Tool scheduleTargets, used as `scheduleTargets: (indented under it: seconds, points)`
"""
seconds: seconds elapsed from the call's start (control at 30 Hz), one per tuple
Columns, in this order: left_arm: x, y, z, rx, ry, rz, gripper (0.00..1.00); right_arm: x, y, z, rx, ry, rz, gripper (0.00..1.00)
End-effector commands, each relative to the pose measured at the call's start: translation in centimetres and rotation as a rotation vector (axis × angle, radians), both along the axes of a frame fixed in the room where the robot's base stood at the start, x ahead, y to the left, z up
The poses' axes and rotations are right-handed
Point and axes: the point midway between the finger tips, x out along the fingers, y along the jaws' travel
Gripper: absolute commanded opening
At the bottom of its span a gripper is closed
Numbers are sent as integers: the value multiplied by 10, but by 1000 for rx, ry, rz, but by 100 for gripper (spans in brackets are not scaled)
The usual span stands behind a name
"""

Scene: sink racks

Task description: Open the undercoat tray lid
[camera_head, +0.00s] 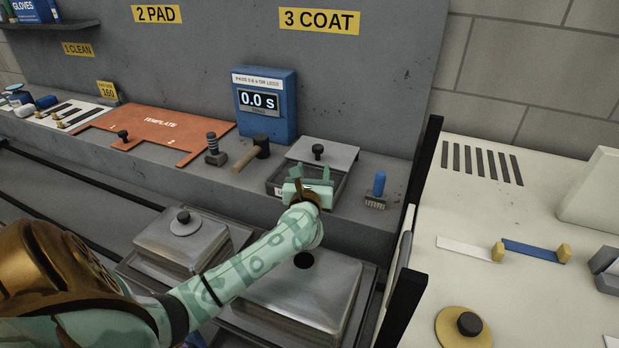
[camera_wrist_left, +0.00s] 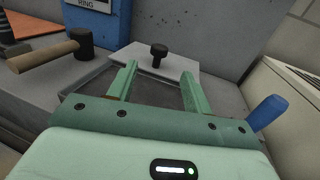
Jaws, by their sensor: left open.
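The undercoat tray (camera_head: 342,187) is a dark, shallow box on the grey ledge, partly hidden by my left gripper. Its flat grey lid (camera_head: 340,154) with a black knob (camera_head: 318,151) lies toward the back, and the front part of the tray shows uncovered. My left gripper (camera_head: 312,174) is open over the front of the tray. In the left wrist view, the lid (camera_wrist_left: 182,68) and its knob (camera_wrist_left: 158,54) are beyond the open fingers (camera_wrist_left: 159,75), and nothing is between them. My right gripper is not in view.
A blue timer (camera_head: 266,108) reading 0.0 s stands behind left. A mallet (camera_head: 250,155) lies left of the tray, and a blue-handled brush (camera_head: 378,188) stands right of it. Metal lidded basins (camera_head: 310,297) are below the arm. A black post (camera_head: 425,160) rises at right.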

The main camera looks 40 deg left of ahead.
Motion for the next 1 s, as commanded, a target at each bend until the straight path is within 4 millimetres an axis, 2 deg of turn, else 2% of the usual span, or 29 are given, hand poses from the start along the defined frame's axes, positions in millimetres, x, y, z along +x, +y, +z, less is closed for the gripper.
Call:
scheduleTargets:
  seconds: [0.1, 0.3, 1.0]
  points:
    - [-21, -13, 0, -3, 1, 0, 50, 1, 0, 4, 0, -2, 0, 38]
    - [-37, -23, -1, -1, 1, 1, 50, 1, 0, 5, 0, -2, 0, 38]
    - [-38, -24, -1, 0, 0, 0, 50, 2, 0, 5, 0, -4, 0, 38]
